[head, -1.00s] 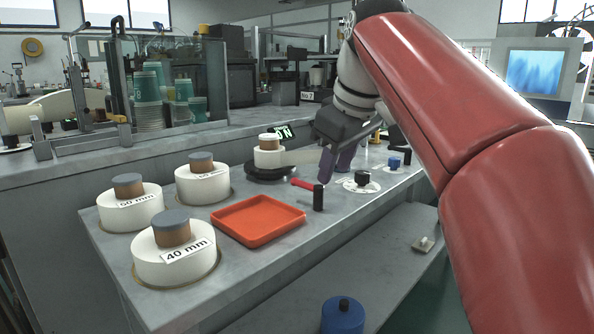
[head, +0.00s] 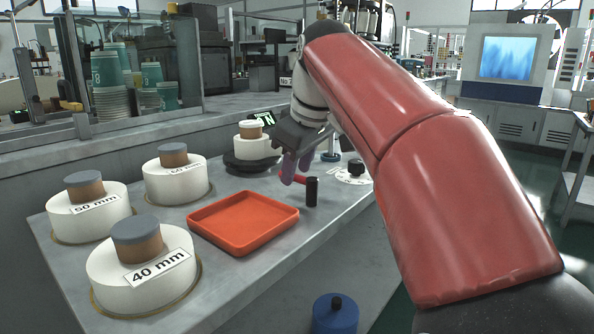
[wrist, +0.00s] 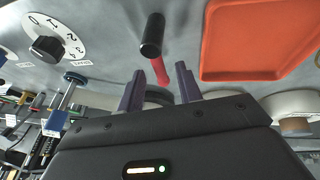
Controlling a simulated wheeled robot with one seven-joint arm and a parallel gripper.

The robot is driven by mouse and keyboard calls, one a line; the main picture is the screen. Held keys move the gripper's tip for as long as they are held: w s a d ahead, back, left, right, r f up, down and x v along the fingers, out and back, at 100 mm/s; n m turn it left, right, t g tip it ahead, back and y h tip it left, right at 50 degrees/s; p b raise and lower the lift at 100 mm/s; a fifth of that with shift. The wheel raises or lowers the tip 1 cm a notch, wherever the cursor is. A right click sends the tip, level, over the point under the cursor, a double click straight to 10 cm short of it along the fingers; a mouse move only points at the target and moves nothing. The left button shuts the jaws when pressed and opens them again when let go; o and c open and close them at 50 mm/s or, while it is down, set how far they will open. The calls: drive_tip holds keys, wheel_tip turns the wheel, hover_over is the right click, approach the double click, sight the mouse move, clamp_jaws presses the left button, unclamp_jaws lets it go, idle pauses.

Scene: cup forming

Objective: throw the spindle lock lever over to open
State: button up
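The lock lever is a red bar (head: 294,179) with an upright black handle (head: 312,191) at its front end, beside the orange tray. In the wrist view the black handle (wrist: 152,36) stands ahead of the fingers, and the red bar (wrist: 161,70) runs back from it towards the gap between them. My gripper (head: 294,172) has its two purple fingers apart, close behind the handle and by the red bar. The wrist view shows my gripper (wrist: 159,82) open with nothing held. The bar's far end is hidden by the gripper in the wrist view. Contact cannot be told.
An orange tray (head: 243,246) lies left of the lever. White formers, including the 40 mm one (head: 141,284), stand further left. A dark round plate (head: 240,164) with a white former (head: 251,148) is behind. A numbered dial (head: 355,181) sits right of the lever.

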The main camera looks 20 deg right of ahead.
drive_tip(key=shift+f, duration=0.15)
drive_tip(key=shift+c, duration=0.4)
clamp_jaws()
